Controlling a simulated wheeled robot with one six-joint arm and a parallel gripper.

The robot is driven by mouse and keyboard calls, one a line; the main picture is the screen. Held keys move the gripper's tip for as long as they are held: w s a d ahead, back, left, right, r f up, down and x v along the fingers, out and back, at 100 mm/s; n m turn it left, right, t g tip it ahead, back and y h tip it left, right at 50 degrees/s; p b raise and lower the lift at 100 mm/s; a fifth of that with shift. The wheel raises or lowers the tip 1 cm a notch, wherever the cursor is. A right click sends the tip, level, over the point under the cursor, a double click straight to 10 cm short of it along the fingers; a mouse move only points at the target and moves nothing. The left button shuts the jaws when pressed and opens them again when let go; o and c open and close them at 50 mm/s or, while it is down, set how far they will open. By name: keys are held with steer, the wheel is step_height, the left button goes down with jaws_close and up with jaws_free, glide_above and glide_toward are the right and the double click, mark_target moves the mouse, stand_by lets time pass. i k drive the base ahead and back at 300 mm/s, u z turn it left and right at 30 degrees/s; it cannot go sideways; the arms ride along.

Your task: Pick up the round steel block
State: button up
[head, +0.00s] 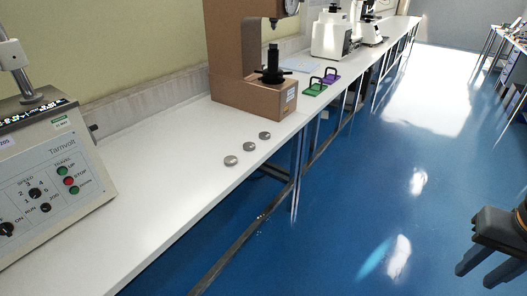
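Three small round grey steel blocks lie apart on the white bench in the head view. The nearest block (231,160) is closest to the bench's front edge side, the middle block (249,146) is just beyond it, and the far block (265,135) is close to the brown tester. My gripper (482,277) is at the lower right, over the blue floor and well away from the bench. Its two dark fingers are spread apart with nothing visible between them.
A brown hardness tester (232,62) stands behind the blocks. A grey control machine (55,165) fills the left. Purple (331,77) and green (314,88) handled items stand farther along the white bench (150,215). The blue floor (330,220) beside the bench is clear.

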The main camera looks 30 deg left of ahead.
mark_target(229, 160)
steer(key=i, duration=0.6)
steer(key=u, duration=0.7)
steer(key=i, duration=0.5)
steer(key=u, duration=0.55)
